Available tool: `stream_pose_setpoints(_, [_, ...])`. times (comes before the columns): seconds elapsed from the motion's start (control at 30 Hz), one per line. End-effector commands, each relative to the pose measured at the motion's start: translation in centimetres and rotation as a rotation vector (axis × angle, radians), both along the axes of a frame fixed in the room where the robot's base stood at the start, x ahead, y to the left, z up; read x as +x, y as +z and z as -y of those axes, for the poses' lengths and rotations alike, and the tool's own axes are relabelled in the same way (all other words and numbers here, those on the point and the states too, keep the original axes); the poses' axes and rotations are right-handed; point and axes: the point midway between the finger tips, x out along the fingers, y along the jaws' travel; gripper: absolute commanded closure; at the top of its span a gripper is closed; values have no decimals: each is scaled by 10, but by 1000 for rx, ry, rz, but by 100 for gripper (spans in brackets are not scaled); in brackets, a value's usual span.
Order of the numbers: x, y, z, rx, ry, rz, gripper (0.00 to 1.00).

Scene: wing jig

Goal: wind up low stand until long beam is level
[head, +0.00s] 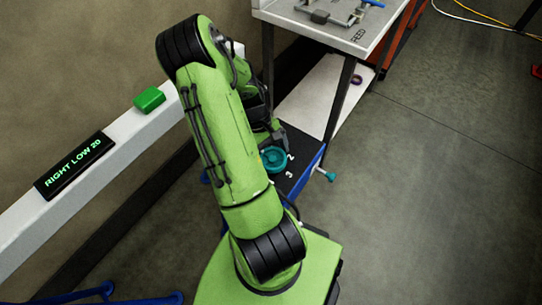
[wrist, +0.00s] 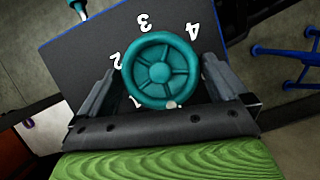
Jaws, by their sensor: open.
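The long beam (head: 108,158) is a pale bar running along the wall at left in the head view, sloping in the picture. A black display (head: 75,165) on it reads "RIGHT LOW 20" in green. The low stand (head: 297,179) has a dark top plate with a teal handwheel (head: 274,160). In the wrist view the handwheel (wrist: 160,71) sits between the fingers of my gripper (wrist: 159,85), which is open. Numbers 1 to 4 ring the wheel; 1 is partly hidden. A small pale knob (wrist: 171,104) shows at its lower rim, near the 1.
A green block (head: 149,99) sits on the beam. A teal-ended handle (head: 328,174) sticks out at the stand's right. Blue legs (head: 110,295) show at lower left.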

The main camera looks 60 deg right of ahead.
Motion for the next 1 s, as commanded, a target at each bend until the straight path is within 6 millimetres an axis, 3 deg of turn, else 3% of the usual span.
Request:
stream_pose_setpoints(0.27, [-1, -2, 0, 0, 0, 1, 0])
stream_pose_setpoints(0.53, [-1, -2, 0, -1, 0, 1, 41])
stream_pose_setpoints(1.0, [-1, -2, 1, -2, -127, 1, 41])
